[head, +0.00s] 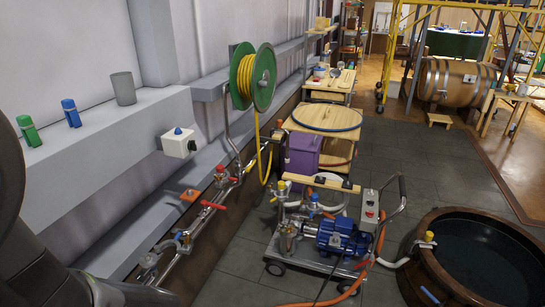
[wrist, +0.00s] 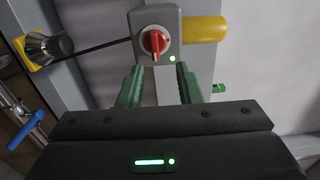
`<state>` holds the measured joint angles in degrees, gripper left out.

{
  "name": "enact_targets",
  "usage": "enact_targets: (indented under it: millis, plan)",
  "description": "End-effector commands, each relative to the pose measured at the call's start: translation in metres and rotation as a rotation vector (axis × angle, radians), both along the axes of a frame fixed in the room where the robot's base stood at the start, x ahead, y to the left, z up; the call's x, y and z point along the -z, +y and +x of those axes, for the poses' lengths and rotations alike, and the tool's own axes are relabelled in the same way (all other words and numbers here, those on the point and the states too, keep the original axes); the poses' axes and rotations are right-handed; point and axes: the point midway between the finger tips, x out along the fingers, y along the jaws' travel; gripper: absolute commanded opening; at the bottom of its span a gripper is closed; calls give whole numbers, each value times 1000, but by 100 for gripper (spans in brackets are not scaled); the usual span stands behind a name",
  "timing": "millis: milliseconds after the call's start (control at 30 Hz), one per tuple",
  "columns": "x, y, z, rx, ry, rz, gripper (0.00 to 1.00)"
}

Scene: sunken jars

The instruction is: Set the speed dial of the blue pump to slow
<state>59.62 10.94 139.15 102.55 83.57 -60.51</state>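The blue pump (head: 341,236) sits on a wheeled cart right of centre in the head view. I cannot tell if this is the pump's box; no setting marks are readable. My gripper (wrist: 159,72) is open, its green fingers apart and empty just below the dial box. It does not show in the head view.
A grey wall ledge (head: 110,125) and pipes with valves (head: 207,208) run along the left. A round dark vat (head: 425,270) stands right of the cart. An orange hose (head: 362,282) lies on the floor. In the wrist view a yellow cylinder (wrist: 203,29) adjoins the dial box.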

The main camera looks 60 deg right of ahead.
Motion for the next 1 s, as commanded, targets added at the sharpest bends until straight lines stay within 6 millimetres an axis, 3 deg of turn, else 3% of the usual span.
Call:
enact_targets:
  millis: [33, 800, 1000]
  plan:
    - [6, 16, -7, 7, 27, 46, 32]
    - [6, 30, 47, 10, 28, 44, 32]
    - [6, 28, 48, 15, -9, -74, 32]
